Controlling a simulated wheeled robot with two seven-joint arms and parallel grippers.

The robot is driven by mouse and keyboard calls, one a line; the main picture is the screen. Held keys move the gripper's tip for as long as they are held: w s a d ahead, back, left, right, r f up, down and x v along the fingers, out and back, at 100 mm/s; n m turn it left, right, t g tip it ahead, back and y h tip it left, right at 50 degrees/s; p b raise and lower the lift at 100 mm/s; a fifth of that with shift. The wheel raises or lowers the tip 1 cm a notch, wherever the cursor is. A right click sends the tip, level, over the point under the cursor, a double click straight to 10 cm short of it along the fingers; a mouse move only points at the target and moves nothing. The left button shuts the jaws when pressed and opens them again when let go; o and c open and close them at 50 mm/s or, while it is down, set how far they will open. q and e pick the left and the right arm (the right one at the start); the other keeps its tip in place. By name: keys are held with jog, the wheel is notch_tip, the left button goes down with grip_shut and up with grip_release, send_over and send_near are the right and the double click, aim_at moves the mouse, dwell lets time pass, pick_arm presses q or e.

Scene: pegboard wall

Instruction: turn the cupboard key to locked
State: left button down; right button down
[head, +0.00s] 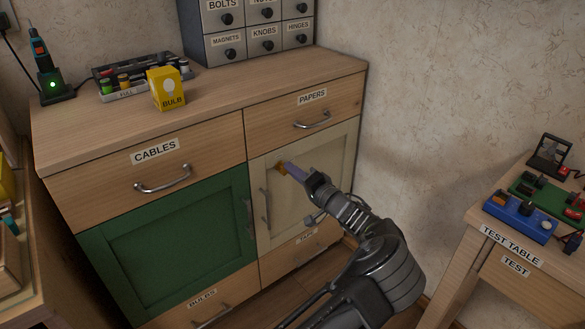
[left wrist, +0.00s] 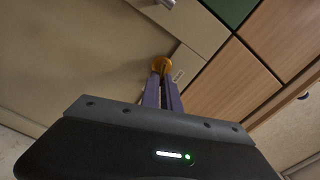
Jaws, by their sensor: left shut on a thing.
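The cream cupboard door (head: 328,165) is closed on the right side of the wooden cabinet. A small orange-yellow piece at its lock, the key (head: 281,167), sits at the door's upper left; it also shows in the left wrist view (left wrist: 161,63). My left gripper (head: 289,169) reaches it from the lower right and is shut on the key. In the left wrist view the two purple fingers (left wrist: 162,88) are close together at the key. The fingers cover part of the key, and I cannot tell which way it is turned. My right gripper is not in view.
A door handle (head: 266,209) lies just below and left of the key. The papers drawer (head: 283,118) with its handle is above. A green door (head: 165,243) is to the left. The test table (head: 478,219) stands at the right.

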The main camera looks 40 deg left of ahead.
pick_arm(q)
jog(key=shift+f+m+p, duration=0.15)
jog(key=shift+m+p, duration=0.2)
jog(key=shift+m, duration=0.7)
jog(key=shift+f+m+p, duration=0.15)
jog(key=shift+m+p, duration=0.2)
jog(key=shift+m, duration=0.7)
jog(key=c, duration=1.6)
grip_release()
jog(key=p+v, duration=0.1)
jog(key=v, duration=0.7)
